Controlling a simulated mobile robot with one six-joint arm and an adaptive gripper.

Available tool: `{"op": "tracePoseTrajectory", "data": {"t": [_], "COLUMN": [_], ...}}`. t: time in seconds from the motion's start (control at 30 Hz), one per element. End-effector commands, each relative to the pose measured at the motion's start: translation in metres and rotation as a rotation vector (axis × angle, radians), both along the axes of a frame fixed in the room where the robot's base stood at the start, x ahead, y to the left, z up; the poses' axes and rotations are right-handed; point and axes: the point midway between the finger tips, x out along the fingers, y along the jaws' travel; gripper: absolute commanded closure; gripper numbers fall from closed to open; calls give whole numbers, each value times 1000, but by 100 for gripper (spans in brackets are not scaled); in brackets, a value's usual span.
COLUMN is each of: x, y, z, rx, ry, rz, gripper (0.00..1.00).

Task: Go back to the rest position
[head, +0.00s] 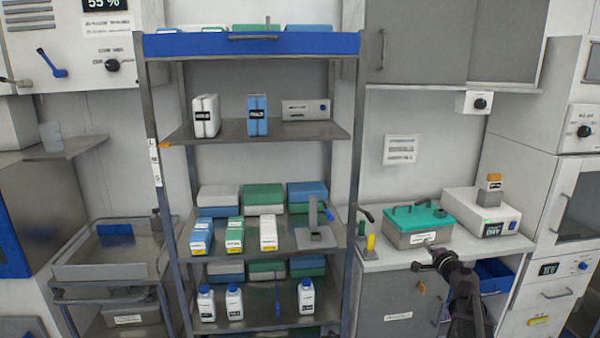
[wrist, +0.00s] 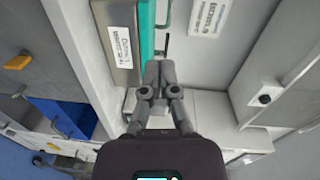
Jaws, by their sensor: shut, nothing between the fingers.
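My gripper (head: 424,262) is at the right in the head view, by the front edge of the white counter (head: 378,262), just in front of a metal box with a teal lid (head: 418,217). In the wrist view my gripper (wrist: 158,75) is shut, with its fingers together and nothing between them. The metal box (wrist: 118,45) shows there beyond the fingers, to the upper left. Whether the fingertips touch the counter or box cannot be told.
A shelf rack (head: 352,150) with boxes and white bottles stands left of the counter. A white device (head: 482,218) with an orange-capped jar sits right of the metal box. A blue bin (head: 494,272) is below the counter. A metal trolley (head: 110,262) stands far left.

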Motion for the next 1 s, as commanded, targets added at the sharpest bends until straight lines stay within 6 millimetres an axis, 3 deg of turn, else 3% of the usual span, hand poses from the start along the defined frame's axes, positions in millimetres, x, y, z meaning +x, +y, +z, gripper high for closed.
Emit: {"op": "tracePoseTrajectory", "data": {"t": [0.27,0.47,0.7,1.0], "x": [-14,-44,-102,-192], "y": [67,139,206,242], "z": [-14,-40,-79,-114], "rx": [-151,-340,-587,-880], "ry": [94,233,453,781], "rz": [178,396,661,924], "gripper": [100,100,100,100]}}
